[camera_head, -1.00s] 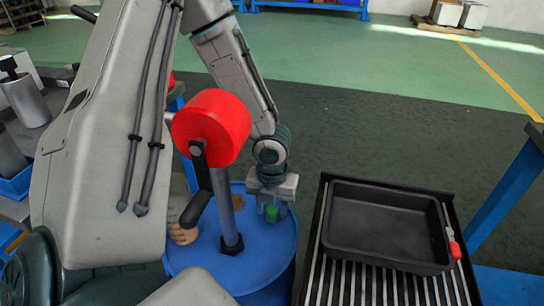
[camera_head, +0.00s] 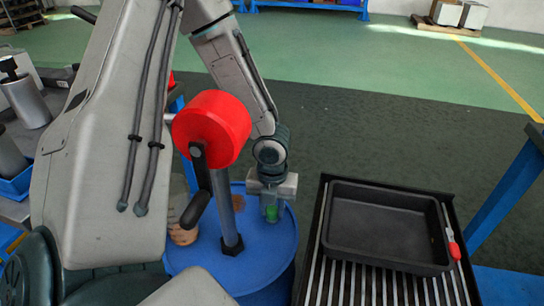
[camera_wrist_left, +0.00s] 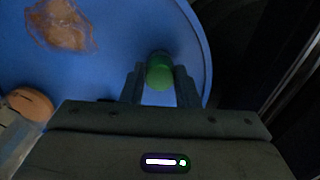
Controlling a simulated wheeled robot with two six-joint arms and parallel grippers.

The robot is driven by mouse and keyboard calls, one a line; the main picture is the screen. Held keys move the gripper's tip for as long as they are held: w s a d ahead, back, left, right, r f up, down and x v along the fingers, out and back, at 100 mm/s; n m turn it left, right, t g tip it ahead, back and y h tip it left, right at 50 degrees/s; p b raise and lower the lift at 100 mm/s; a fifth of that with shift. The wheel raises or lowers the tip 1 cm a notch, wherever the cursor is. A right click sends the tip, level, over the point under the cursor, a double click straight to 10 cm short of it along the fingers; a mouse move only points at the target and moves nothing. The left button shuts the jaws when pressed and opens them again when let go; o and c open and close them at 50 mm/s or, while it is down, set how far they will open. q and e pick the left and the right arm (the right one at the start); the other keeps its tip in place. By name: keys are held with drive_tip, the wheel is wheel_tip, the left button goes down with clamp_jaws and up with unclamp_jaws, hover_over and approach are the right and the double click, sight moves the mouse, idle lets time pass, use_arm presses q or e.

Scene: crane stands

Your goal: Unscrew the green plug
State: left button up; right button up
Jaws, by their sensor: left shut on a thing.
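The green plug (camera_head: 271,213) stands on the top of a blue drum (camera_head: 205,258), near its right side. My left gripper (camera_head: 271,210) points down over it and is shut on it. In the left wrist view the green plug (camera_wrist_left: 160,72) sits between the two fingers of the left gripper (camera_wrist_left: 160,85), near the edge of the blue drum top (camera_wrist_left: 110,60). The plug's lower part is hard to see. My right gripper is not in view.
A red hand pump (camera_head: 211,128) with a crank and grey pipe (camera_head: 226,205) rises from the drum beside my left arm. A black tray (camera_head: 385,225) lies on a slatted rack (camera_head: 345,285) at the right, with a red-handled item (camera_head: 452,243) at its edge. An orange-brown patch (camera_wrist_left: 62,25) marks the drum top.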

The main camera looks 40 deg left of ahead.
use_arm(q)
drive_tip(key=n, duration=0.4)
drive_tip(key=shift+n, duration=0.3)
drive_tip(key=n+b, duration=0.1)
drive_tip(key=n, duration=0.2)
drive_tip(key=shift+n, duration=1.1)
drive_tip(key=n+b, duration=0.1)
drive_tip(key=n, duration=0.2)
drive_tip(key=shift+r+n, duration=0.1)
drive_tip(key=shift+n, duration=0.9)
